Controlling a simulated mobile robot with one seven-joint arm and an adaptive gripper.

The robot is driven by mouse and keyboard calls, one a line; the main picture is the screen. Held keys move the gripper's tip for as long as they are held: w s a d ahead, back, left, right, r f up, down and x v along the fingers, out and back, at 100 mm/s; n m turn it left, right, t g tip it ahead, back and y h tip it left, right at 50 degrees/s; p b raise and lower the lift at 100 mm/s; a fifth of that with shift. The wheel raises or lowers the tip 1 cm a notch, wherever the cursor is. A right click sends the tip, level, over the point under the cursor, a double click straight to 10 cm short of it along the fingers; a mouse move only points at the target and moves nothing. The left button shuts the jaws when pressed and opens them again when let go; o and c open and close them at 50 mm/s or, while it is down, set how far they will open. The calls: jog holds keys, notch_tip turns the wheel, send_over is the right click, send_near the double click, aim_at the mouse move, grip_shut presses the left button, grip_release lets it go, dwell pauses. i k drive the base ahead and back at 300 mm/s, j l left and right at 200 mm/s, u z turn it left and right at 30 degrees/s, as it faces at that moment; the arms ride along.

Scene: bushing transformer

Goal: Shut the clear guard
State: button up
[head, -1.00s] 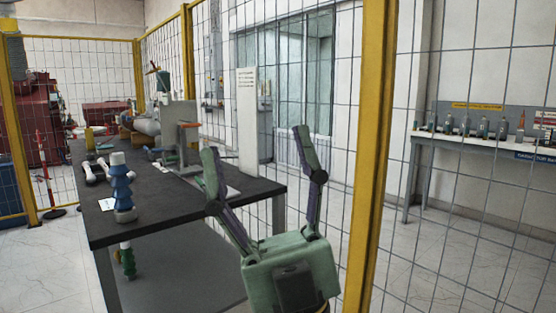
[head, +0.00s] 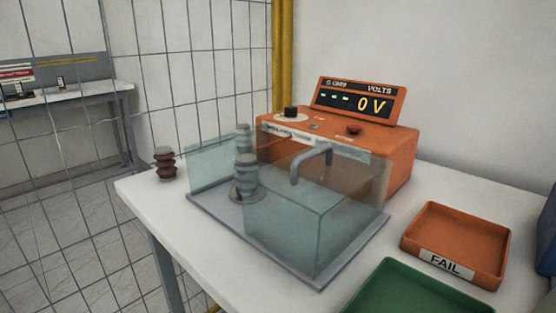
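The clear guard (head: 290,235) is a see-through box with a grey arched handle (head: 311,164). It stands on a grey base plate (head: 228,222) on the white table, in front of the orange tester. The guard covers the right part of the plate. A grey ribbed bushing (head: 246,175) stands upright near the guard's left edge, with the plate's left part uncovered. A fixed clear panel (head: 212,160) rises along the back left of the plate. My gripper is not in view now.
The orange tester (head: 400,150) reads 0 V and has a red button (head: 354,129). A brown bushing (head: 164,163) stands at the table's left end. An orange FAIL tray (head: 455,240) and a green tray (head: 410,290) lie at the right. A wire fence (head: 200,60) stands behind left.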

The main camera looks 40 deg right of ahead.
aim_at(294, 169)
jog(key=j+z, duration=0.35)
jog(key=k+j+z, duration=0.15)
jog(key=z, duration=0.15)
jog(key=k+j+z, duration=0.15)
jog(key=j+z, duration=0.2)
